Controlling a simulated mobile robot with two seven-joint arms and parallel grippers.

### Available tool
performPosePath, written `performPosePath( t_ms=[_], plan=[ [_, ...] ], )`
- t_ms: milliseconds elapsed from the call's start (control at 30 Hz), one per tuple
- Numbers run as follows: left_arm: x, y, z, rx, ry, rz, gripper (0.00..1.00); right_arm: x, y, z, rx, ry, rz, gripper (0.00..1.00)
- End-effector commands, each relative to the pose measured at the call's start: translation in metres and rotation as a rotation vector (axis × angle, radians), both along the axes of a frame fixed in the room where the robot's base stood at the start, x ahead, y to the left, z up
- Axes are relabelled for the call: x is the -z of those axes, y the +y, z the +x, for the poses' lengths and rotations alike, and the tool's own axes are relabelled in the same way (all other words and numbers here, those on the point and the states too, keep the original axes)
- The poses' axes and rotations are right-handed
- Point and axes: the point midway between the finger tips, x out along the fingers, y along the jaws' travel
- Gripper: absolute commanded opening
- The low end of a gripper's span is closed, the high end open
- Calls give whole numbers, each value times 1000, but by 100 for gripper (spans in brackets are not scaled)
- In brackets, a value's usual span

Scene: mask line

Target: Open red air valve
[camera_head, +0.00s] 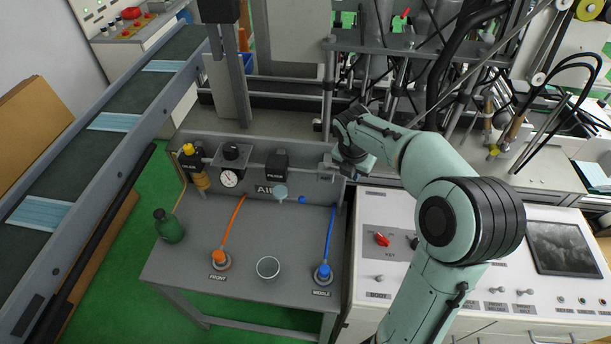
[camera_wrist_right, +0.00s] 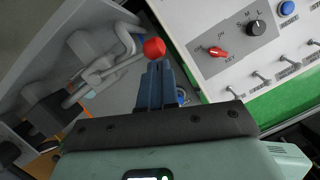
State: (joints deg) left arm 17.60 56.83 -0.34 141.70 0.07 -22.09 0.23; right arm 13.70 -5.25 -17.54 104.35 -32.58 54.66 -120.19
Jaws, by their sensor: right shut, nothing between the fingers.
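The red valve knob (camera_wrist_right: 154,48) is a round red ball on a bent grey metal lever (camera_wrist_right: 125,50) in the right wrist view. The lever joins grey pipe fittings on the air unit. My right gripper (camera_wrist_right: 155,75) is shut and empty, its blue-grey fingertips close below the knob; I cannot tell if they touch it. In the head view my right gripper (camera_head: 335,168) is at the right end of the air panel (camera_head: 262,203), where the red knob does not show. My left gripper is in neither view.
A white control panel (camera_head: 490,290) with a red key switch (camera_head: 382,239) stands to the right. A conveyor (camera_head: 75,180) carries masks at left.

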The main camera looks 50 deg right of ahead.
Motion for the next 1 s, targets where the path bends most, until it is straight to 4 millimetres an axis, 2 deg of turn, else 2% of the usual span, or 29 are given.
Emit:
performPosePath(
  t_ms=[367,1000],
  plan=[
    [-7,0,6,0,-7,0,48,-1,-14,0,9,0,0,0],
    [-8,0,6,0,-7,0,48,0,-15,0,9,0,-1,0]
  ],
)
